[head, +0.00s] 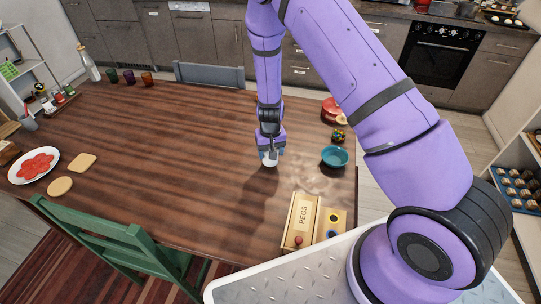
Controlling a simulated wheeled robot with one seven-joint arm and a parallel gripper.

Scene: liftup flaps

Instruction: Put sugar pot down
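My gripper (271,153) points down over the right half of the wooden table (170,140). A small white pot (270,161), which looks like the sugar pot, is between its fingertips. The gripper appears shut on it. The pot looks upright and is partly hidden by the fingers. It is at or just above the tabletop; I cannot tell whether its base touches the wood.
A teal bowl (335,157) stands right of the pot, with a red pot (333,110) behind. A PEGS box (301,221) lies near the front right edge. A plate of red slices (34,165) is far left. A green chair (110,240) stands in front. The table's middle is clear.

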